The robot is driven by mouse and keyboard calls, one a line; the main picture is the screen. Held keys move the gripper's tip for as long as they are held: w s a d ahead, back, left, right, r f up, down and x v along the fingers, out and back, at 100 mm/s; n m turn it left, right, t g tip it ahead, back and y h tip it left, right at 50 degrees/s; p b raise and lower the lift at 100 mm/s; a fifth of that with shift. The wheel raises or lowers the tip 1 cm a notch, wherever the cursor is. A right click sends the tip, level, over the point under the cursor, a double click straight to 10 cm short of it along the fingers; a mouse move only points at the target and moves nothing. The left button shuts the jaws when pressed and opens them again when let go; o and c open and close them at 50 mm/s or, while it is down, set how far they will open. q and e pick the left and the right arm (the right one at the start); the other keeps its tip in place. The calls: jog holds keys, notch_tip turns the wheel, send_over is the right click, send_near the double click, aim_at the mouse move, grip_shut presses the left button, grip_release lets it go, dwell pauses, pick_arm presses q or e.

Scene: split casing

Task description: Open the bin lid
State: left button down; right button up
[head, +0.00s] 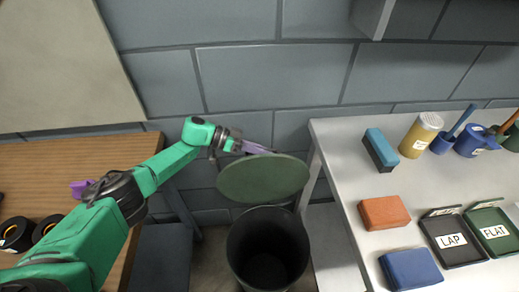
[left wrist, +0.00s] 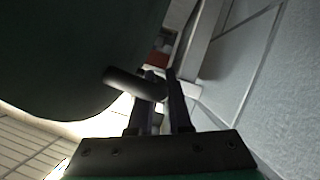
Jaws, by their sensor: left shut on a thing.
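The round dark green lid (head: 262,182) stands tilted up above the far side of the bin, its broad face toward the head camera. The black bin (head: 236,262) is uncovered and its dark inside shows. My left gripper (head: 268,151) is behind the lid's upper edge, partly hidden by it. In the left wrist view my left gripper (left wrist: 160,85) is shut on the dark bar-shaped handle (left wrist: 124,83), beside the lid's dark underside or face (left wrist: 60,50). My right gripper is not in view.
A wooden table (head: 30,170) with black tape rolls (head: 18,233) is on the left. A white table (head: 350,150) on the right holds an orange block (head: 384,212), a blue block (head: 411,270), labelled trays (head: 452,241) and cups. A grey block wall (head: 270,75) stands close behind.

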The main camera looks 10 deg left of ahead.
pick_arm(q)
jog(key=shift+w+a+f, duration=0.15)
jog(key=shift+w, duration=0.05)
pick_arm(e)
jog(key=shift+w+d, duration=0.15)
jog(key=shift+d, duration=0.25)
pick_arm(q)
jog(key=c, duration=1.1)
grip_release()
jog(key=b+v, duration=0.2)
jog(key=v, duration=1.2)
jog(key=shift+a, duration=0.2)
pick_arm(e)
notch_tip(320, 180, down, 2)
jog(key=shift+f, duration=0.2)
